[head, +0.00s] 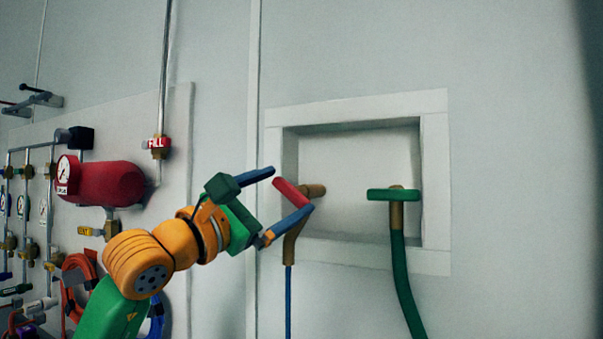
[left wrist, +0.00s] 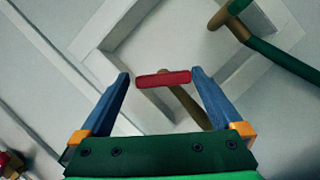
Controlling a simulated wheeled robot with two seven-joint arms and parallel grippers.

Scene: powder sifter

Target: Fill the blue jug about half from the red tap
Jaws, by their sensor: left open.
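The red tap has a red bar handle (head: 287,193) and a brass body (head: 291,245) in the left part of the wall recess. In the left wrist view the red handle (left wrist: 163,79) lies between the fingertips. My left gripper (head: 292,189) is open, with its blue fingers on either side of the handle; I cannot tell whether either touches it. A thin blue line (head: 289,300) runs straight down from the tap's spout; whether it is water or a hose I cannot tell. The blue jug and my right gripper are not in view.
A green-handled tap (head: 394,195) with a green hose (head: 402,285) stands at the right of the recess, whose white frame (head: 435,180) surrounds both. A panel with gauges, pipes and a red tank (head: 110,184) is at the left. The wall at right is bare.

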